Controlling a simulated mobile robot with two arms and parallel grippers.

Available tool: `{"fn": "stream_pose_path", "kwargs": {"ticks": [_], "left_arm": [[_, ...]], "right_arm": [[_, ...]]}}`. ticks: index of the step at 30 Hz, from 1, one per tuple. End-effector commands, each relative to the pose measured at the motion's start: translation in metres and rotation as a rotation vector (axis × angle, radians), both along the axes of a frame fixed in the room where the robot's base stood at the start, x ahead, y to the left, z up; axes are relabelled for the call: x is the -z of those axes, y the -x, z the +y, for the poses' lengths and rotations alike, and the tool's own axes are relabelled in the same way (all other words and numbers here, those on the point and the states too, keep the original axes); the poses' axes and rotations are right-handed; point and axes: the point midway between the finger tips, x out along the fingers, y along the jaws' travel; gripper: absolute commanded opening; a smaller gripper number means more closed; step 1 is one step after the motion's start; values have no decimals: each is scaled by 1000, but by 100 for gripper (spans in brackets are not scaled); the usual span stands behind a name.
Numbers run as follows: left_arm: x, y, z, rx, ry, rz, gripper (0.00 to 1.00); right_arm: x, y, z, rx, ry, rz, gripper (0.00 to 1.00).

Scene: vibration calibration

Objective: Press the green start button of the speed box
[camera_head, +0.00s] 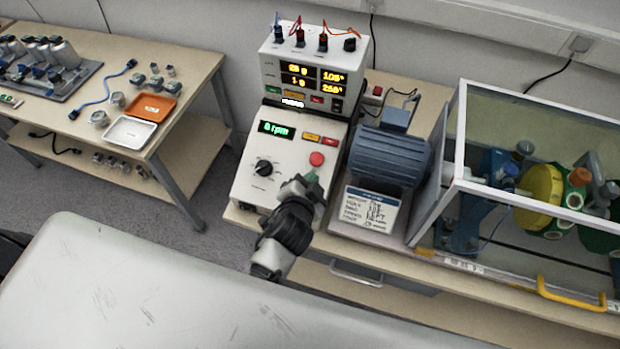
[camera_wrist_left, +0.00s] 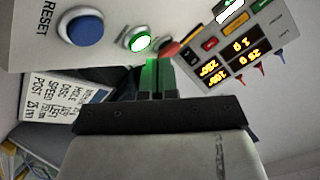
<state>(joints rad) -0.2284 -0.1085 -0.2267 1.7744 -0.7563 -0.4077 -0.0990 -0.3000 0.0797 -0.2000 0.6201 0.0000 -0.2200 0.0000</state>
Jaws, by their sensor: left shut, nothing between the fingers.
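The speed box (camera_head: 250,165) is a white sloped box with a green rpm display (camera_head: 276,130), a black knob and a red button (camera_head: 316,158). My left gripper (camera_head: 309,181) is shut and empty, over the box's lower right part. The green start button (camera_wrist_left: 140,39) looks bright in the left wrist view, between a blue button (camera_wrist_left: 80,27) marked RESET and the red button (camera_wrist_left: 168,48). The shut fingertips show just below the green and red buttons there. I cannot tell whether they touch the panel. In the head view the gripper largely hides the green button. My right gripper is not in view.
A second white unit (camera_head: 314,65) with orange readouts and cables stands behind the speed box. A blue motor (camera_head: 388,155) and a label card (camera_head: 366,209) are to its right, then a clear-walled guard (camera_head: 462,130) around a rotor. A side table (camera_head: 85,150) holds trays and parts.

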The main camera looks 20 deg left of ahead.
Motion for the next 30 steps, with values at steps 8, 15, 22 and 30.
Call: {"fn": "stream_pose_path", "kwargs": {"ticks": [8,15,22,30], "left_arm": [[-3,1,0,1,0,-1,0],[-23,9,0,0,1,-1,0],[-44,19,1,0,1,-1,0],[-45,21,1,1,0,-1,0]], "right_arm": [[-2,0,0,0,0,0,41],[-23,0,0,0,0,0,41],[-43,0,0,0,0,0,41],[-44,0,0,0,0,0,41]]}}
